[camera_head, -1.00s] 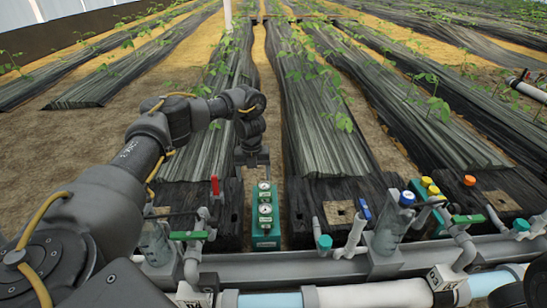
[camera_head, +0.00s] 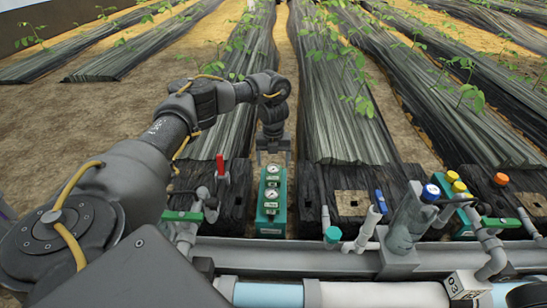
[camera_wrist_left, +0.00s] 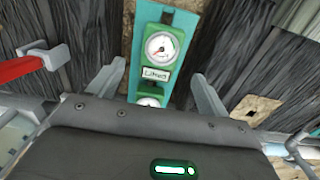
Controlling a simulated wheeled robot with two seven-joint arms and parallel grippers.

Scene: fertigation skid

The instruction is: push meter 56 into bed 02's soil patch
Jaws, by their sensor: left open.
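Two green meters with white round dials stand one behind the other in a teal holder (camera_head: 271,229): the far meter (camera_head: 272,182) and the near meter (camera_head: 270,208). Their labels are too small to read surely, so I cannot tell which is 56. My left gripper (camera_head: 273,156) is open and empty just above and behind the far meter, fingers pointing down. In the left wrist view its fingers (camera_wrist_left: 158,72) flank the meters, with one dial (camera_wrist_left: 161,47) clear and the other partly hidden by the gripper body. A tan soil patch (camera_head: 352,203) lies in the dark bed end at right; its number is unreadable.
A red-handled valve (camera_head: 220,167) stands left of the holder. A grey pipe rail (camera_head: 300,257) runs across the front. A blue-capped clear cylinder (camera_head: 408,222), yellow-capped bottles (camera_head: 456,184) and green-handled valves (camera_head: 500,222) crowd the right. Covered plant rows (camera_head: 340,110) lie behind.

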